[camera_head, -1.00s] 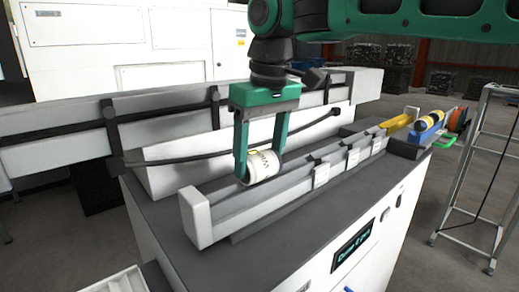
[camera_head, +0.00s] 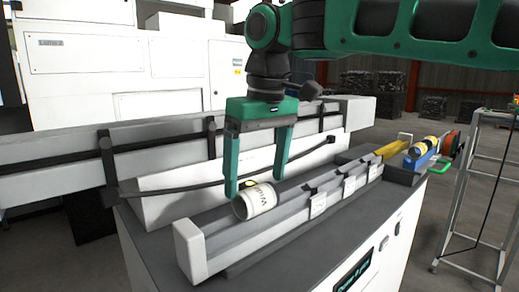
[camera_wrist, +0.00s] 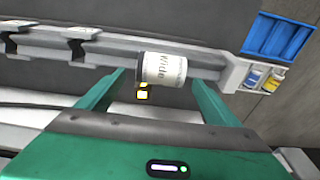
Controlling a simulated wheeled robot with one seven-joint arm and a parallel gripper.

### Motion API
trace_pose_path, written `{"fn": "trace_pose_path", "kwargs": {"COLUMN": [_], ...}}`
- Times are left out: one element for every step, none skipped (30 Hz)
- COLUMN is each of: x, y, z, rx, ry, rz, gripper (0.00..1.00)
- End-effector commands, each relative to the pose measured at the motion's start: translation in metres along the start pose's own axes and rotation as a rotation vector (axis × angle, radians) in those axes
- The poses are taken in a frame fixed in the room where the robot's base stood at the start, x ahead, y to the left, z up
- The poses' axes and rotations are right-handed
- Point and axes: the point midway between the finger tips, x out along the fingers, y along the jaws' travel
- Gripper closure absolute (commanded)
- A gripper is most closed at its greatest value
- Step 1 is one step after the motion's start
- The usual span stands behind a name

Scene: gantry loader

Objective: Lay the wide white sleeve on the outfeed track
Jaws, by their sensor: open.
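The wide white sleeve (camera_head: 260,202) lies on its side in the grey track (camera_head: 230,232) on the console, near the track's white end block. Its printed label faces the camera. In the wrist view the sleeve (camera_wrist: 165,70) reads "Wide" and lies along the track, with a dark band at one end. My gripper (camera_head: 255,187) is open and empty, pointing down just above and behind the sleeve. Its green fingers (camera_wrist: 157,85) stand apart, and the sleeve appears beyond their tips.
White tabs (camera_head: 348,187) line the track's front side. A yellow piece (camera_head: 393,149) and a blue holder (camera_head: 420,160) with a yellow-black cylinder are at its far end. A black rail (camera_head: 60,162) runs behind. A metal stand (camera_head: 470,190) is at right. In the wrist view, a bin (camera_wrist: 258,78) holds small sleeves.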

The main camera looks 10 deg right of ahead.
Motion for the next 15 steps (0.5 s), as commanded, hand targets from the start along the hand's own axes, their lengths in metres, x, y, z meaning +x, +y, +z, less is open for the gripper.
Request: {"fn": "trace_pose_path", "kwargs": {"x": [-0.012,-0.018,-0.027,-0.026,-0.028,-0.030,-0.032,-0.034,-0.037,-0.038,-0.041,-0.043,-0.045,-0.047,-0.049], "y": [-0.001,-0.001,0.000,-0.001,-0.001,-0.001,-0.001,-0.001,-0.001,-0.001,-0.001,-0.001,-0.001,0.000,0.000], "z": [-0.002,-0.002,-0.001,-0.001,-0.001,-0.001,-0.001,-0.001,-0.001,-0.001,-0.002,-0.002,-0.002,-0.002,-0.002], "rx": [-0.004,-0.003,-0.003,-0.003,-0.004,-0.004,-0.004,-0.004,-0.002,-0.003,-0.004,-0.003,-0.003,-0.003,-0.004], "ry": [0.005,0.004,0.004,0.001,0.001,0.001,0.001,0.001,0.000,0.001,0.001,0.001,0.000,0.000,0.000], "rz": [-0.001,-0.001,0.001,-0.001,-0.002,-0.002,-0.002,-0.002,-0.002,-0.003,-0.003,-0.002,-0.002,-0.002,-0.001], "gripper": [0.14,0.14,0.14,0.14,0.14,0.14,0.14,0.14,0.14,0.14,0.14,0.14,0.14,0.14,0.14]}}
